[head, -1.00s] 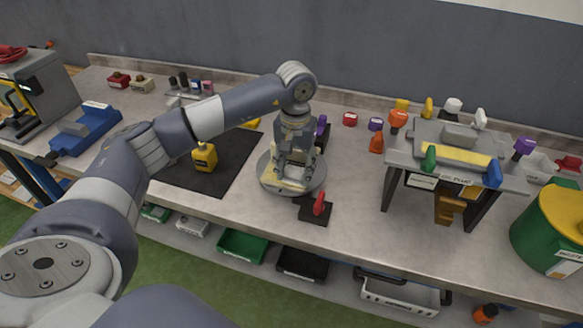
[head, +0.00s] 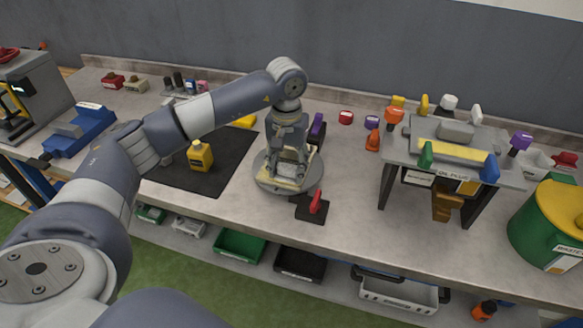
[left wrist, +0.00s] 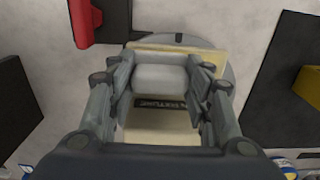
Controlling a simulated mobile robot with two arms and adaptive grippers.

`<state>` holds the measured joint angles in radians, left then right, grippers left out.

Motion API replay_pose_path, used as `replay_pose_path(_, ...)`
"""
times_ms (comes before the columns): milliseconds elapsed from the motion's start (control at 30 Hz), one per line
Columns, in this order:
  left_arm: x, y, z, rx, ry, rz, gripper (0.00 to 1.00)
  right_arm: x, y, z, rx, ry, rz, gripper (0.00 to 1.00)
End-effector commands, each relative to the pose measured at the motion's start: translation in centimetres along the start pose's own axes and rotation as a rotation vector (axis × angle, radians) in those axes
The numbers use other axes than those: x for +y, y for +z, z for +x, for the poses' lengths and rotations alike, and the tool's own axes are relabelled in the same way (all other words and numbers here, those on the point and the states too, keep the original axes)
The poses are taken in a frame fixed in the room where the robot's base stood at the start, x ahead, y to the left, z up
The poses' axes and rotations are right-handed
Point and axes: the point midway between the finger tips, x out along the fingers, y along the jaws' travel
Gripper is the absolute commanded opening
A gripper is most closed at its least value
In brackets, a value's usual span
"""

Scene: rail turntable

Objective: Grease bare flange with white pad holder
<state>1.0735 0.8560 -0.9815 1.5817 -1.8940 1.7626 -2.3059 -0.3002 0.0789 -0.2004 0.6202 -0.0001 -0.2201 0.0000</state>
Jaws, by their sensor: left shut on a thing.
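My left gripper (head: 287,160) points down over the round grey turntable (head: 267,184), left of the red lever (head: 316,201) on its black base. In the left wrist view its fingers (left wrist: 160,85) are shut on a light grey block (left wrist: 160,78). The block sits at a cream plate (left wrist: 150,128) with a dark printed label, partly hidden by the fingers. I cannot make out a bare flange. White-topped pieces (head: 448,102) stand among coloured handles at the grey rack (head: 400,156); I cannot tell which is the white pad holder. My right gripper is not in view.
A yellow bottle (head: 201,156) stands on a black mat (head: 232,165) left of the turntable. A blue vise (head: 85,130) is at far left. A green and yellow drum (head: 540,225) is at far right. Bins (head: 240,245) are on the shelf below. Bench between turntable and rack is mostly clear.

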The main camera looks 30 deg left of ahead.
Motion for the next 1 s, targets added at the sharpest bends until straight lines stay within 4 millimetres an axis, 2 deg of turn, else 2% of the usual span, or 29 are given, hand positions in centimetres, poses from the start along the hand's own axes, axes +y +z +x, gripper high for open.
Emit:
replay_pose_path(267,-0.2,0.0,0.1,-0.001,-0.001,0.0,0.27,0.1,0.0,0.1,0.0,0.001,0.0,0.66)
replay_pose_path(600,-1.9,0.1,0.0,-0.001,-0.001,0.001,0.27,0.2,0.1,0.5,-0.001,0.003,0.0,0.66)
replay_pose_path(1000,-2.4,0.0,0.0,-0.001,-0.001,-0.001,0.27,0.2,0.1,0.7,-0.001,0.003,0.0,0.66)
